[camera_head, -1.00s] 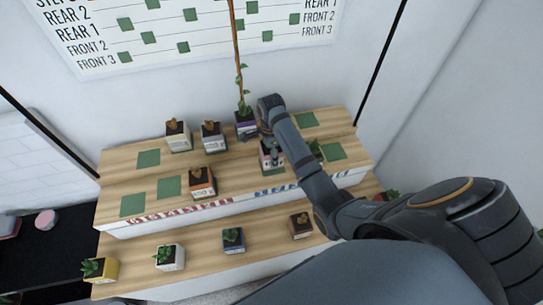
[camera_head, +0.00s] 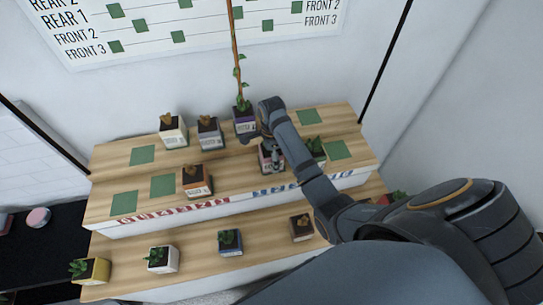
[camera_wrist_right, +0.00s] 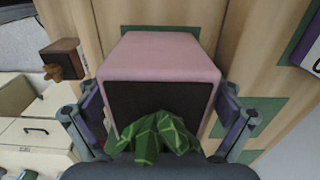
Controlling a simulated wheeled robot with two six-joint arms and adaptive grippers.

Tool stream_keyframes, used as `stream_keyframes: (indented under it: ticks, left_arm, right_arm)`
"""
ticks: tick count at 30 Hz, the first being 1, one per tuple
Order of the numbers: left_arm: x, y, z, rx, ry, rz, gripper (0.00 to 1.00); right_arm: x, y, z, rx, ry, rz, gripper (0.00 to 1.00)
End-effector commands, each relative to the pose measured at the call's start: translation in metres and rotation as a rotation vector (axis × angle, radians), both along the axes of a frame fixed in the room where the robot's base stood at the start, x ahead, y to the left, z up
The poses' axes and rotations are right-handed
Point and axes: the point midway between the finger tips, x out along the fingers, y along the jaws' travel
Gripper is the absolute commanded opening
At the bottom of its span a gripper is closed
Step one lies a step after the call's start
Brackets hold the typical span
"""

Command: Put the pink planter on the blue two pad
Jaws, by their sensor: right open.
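The pink planter (camera_head: 266,163) stands on the upper wooden shelf, partly hidden by my right gripper (camera_head: 275,152). In the right wrist view the pink planter (camera_wrist_right: 160,55) fills the middle, with dark soil and a green plant. My right gripper (camera_wrist_right: 160,120) is open, with one finger on each side of the planter; I cannot tell whether they touch it. A green pad (camera_wrist_right: 130,31) shows at the planter's far edge. Green pads lie on the right of the upper shelf, one at the back (camera_head: 309,116) and one nearer (camera_head: 337,150). No pad number is readable.
A dark-sided planter with a green plant (camera_head: 316,152) stands close right of my gripper. A purple planter (camera_head: 244,122) with a tall stem is behind it. Several planters line the lower shelf. Bare pads (camera_head: 163,185) lie left.

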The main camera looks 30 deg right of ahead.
Motion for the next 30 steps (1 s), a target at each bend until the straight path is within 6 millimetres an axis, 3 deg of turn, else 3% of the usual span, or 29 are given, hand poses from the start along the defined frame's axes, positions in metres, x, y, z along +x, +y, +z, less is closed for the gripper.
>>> stream_keyframes:
  ticks: [8,13,16,18,21,30]
  left_arm:
    - [0.007,-0.006,-0.003,-0.008,-0.011,0.001,0.4]
    - [0.009,-0.006,-0.008,-0.008,-0.014,0.002,0.4]
    - [0.009,-0.006,0.004,-0.008,-0.014,0.002,0.4]
    - [0.008,-0.006,0.028,-0.008,-0.013,0.002,0.4]
    - [0.008,-0.006,0.045,-0.008,-0.013,0.002,0.4]
    - [0.008,-0.005,0.062,-0.007,-0.012,0.001,0.4]
  right_arm:
    - [0.001,0.0,0.004,-0.001,-0.003,0.0,0.93]
    - [0.002,0.0,0.037,-0.001,-0.008,0.0,0.93]
    - [0.002,0.0,0.07,-0.001,-0.007,0.0,0.93]
    - [0.0,0.0,0.093,0.0,0.0,0.0,0.93]
    - [0.0,0.0,0.11,0.0,0.0,0.0,0.93]
    - [0.0,0.0,0.126,0.0,0.0,0.0,0.93]
